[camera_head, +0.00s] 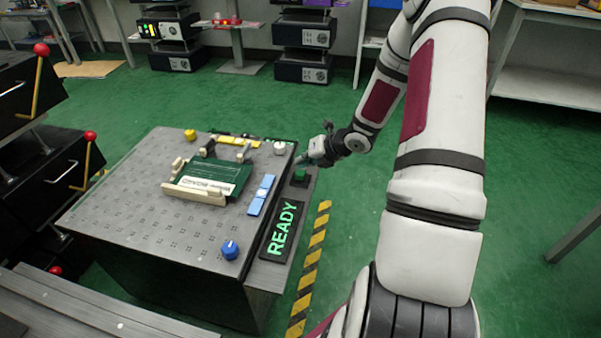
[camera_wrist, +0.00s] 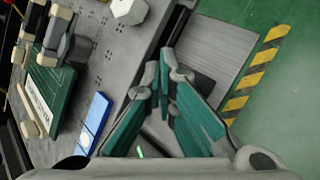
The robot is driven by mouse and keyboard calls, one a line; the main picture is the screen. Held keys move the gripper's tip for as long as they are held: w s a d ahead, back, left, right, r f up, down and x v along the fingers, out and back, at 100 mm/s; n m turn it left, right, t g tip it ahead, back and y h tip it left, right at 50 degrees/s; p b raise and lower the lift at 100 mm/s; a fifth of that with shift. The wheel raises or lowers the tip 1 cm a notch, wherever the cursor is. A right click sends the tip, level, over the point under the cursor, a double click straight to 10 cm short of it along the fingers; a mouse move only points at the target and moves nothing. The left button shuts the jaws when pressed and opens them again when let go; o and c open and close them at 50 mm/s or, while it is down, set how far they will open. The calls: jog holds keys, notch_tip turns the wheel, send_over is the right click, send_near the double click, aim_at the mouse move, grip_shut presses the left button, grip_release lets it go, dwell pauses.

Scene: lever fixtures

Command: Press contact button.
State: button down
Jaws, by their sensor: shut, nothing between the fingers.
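A green button (camera_head: 300,174) sits on the dark side strip at the right edge of the grey fixture table (camera_head: 130,190). My gripper (camera_head: 301,160) is shut and empty, with its fingertips close above and beside the green button. I cannot tell whether they touch it. In the wrist view my gripper's fingertips (camera_wrist: 165,68) meet over the strip, and the button is not clearly visible there. A black panel (camera_head: 283,230) with lit green "READY" letters lies on the strip in front of the button.
The table holds a green board (camera_head: 205,175) in a cream clamp, a blue bar (camera_head: 262,195), a blue knob (camera_head: 230,250), a white knob (camera_head: 279,148) and a yellow knob (camera_head: 190,134). Red-knobbed levers (camera_head: 90,136) stand at left.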

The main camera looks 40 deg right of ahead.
aim_at(303, 171)
jog(key=shift+f, duration=0.15)
jog(key=shift+f+b, duration=0.25)
jog(key=shift+b, duration=0.3)
jog(key=shift+f+b, duration=0.55)
jog(key=shift+b, duration=0.05)
dwell(0.5)
jog(key=shift+r, duration=0.1)
jog(key=shift+r+p, duration=0.65)
jog(key=shift+r, duration=0.25)
jog(key=shift+r+p, duration=1.85)
jog(key=shift+r, duration=0.65)
